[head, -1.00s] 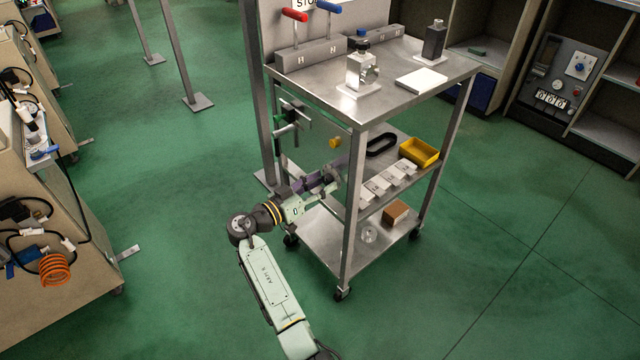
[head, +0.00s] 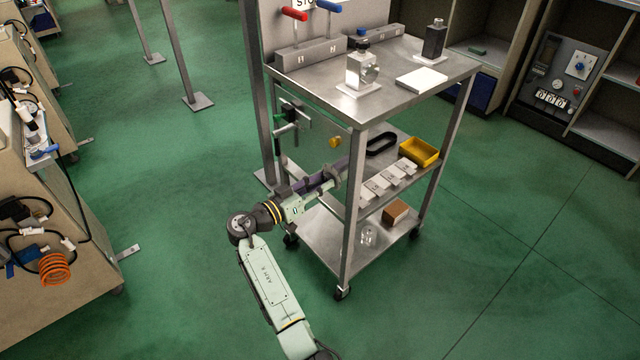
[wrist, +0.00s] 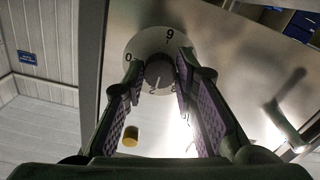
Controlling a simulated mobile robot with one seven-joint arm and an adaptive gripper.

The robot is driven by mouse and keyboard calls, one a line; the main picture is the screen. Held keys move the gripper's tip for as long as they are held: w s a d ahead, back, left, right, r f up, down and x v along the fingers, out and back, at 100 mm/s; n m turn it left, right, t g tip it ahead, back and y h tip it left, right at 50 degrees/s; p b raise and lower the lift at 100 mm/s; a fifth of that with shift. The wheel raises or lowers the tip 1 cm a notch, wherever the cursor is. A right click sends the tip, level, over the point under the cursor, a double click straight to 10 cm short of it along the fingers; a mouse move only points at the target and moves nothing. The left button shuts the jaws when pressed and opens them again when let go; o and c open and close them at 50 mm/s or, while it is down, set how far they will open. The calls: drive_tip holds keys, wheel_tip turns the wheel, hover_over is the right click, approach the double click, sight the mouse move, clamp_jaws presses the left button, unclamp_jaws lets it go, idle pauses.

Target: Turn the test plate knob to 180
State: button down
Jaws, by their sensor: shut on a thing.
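The test plate (wrist: 228,48) is a vertical metal panel on the side of the steel cart. In the wrist view it carries a round pale dial (wrist: 146,42) with a "0" at its left and a "9" near its top; the rest of its marks are hidden. The grey knob (wrist: 159,73) sits at the dial's middle. My gripper (wrist: 160,88) has its purple-padded fingers on both sides of the knob, shut on it. In the head view my gripper (head: 334,180) reaches the cart's side and hides the knob. The 180 mark is not readable.
The cart's front post (head: 352,210) stands close to the right. A yellow bin (head: 419,152) is on the middle shelf.

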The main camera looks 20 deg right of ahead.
drive_tip(key=n, duration=0.4)
drive_tip(key=shift+n, duration=0.3)
drive_tip(key=n, duration=0.2)
drive_tip(key=n+p, duration=0.1)
drive_tip(key=n, duration=0.1)
drive_tip(key=shift+r+n+p, duration=0.2)
drive_tip(key=shift+n+p, duration=0.1)
drive_tip(key=n+p, duration=0.3)
drive_tip(key=n, duration=0.2)
drive_tip(key=shift+r, duration=0.1)
drive_tip(key=shift+n+p, duration=0.85)
drive_tip(key=shift+n, duration=0.75)
drive_tip(key=c, duration=1.3)
unclamp_jaws()
drive_tip(key=shift+f, duration=0.2)
